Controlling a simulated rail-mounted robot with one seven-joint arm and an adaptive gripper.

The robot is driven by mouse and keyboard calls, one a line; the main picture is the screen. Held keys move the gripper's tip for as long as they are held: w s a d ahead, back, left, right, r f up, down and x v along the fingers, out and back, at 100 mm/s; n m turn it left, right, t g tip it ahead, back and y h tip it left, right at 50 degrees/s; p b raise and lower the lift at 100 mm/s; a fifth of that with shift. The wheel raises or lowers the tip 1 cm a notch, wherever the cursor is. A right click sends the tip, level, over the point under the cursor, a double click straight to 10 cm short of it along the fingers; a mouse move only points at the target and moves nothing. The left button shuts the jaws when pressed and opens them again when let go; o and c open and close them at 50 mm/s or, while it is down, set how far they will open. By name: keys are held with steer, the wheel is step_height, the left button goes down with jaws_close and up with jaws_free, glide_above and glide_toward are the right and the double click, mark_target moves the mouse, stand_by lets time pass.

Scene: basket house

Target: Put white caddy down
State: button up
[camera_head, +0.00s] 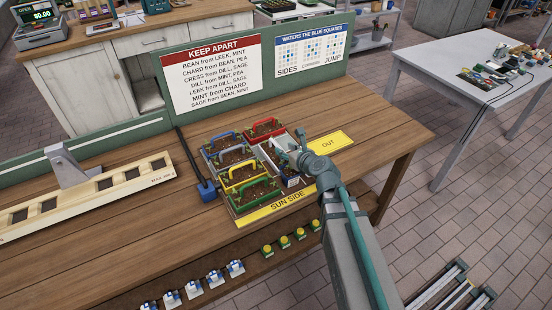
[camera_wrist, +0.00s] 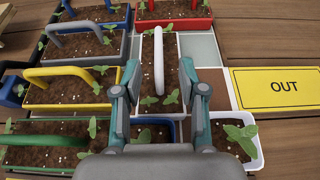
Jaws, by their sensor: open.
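The white caddy, with an arched white handle (camera_wrist: 158,62), holds soil and seedlings. In the wrist view it stands lengthwise in the middle of the tray, on or just above pale panels. My gripper (camera_wrist: 158,88) is open, its two fingers on either side of the handle's near end, with gaps and nothing clamped. I cannot tell their height against the handle. In the head view my gripper (camera_head: 298,154) is over the tray's right side and hides part of it.
Red (camera_head: 266,129), blue (camera_head: 222,142), grey (camera_head: 229,155), yellow (camera_head: 242,172) and green (camera_head: 254,191) caddies crowd around. A white-rimmed planter (camera_wrist: 262,150) is close at lower right. The yellow OUT plate (camera_head: 328,142) is clear.

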steer(key=shift+p+x, duration=0.65)
steer(key=shift+x, duration=2.15)
steer(key=shift+s, duration=0.1)
jaws_close()
